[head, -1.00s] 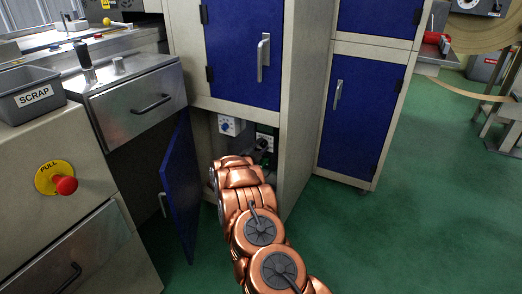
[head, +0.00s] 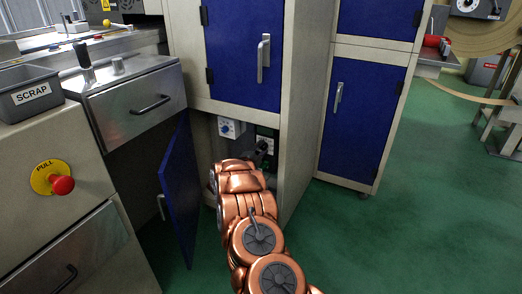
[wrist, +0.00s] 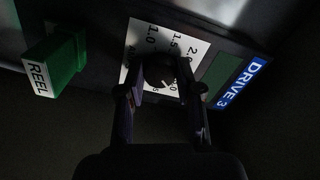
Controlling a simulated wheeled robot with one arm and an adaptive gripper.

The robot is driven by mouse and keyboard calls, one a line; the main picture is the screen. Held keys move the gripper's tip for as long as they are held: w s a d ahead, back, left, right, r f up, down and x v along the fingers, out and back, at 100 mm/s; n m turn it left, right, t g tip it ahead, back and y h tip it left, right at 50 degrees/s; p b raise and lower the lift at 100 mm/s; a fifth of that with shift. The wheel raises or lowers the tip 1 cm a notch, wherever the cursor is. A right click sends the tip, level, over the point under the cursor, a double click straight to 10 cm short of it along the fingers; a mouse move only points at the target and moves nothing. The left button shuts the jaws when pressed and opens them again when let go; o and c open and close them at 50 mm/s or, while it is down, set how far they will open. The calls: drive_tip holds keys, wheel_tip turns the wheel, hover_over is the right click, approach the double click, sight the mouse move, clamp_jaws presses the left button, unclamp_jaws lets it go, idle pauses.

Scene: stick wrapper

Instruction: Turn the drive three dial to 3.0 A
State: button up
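The drive three dial (wrist: 158,70) is a dark round knob on a white scale plate (wrist: 133,68) in the wrist view. Marks 1.0, 1.5 and 2.0 are readable; the pointer is not clear. A blue "DRIVE 3" label (wrist: 243,82) sits to its right. My gripper (wrist: 165,92) has its fingers apart, one on either side of the knob; firm contact is not visible. In the head view my gripper (head: 262,150) reaches into the open lower cabinet, in front of the plate, and partly hides it.
A green block labelled "REEL" (wrist: 62,62) stands out left of the dial. The open blue door (head: 179,190) hangs left of my arm.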

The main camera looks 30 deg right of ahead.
drive_tip(key=o, duration=0.4)
drive_tip(key=shift+a, duration=0.1)
drive_tip(key=v, duration=1.2)
drive_tip(key=shift+f, duration=0.1)
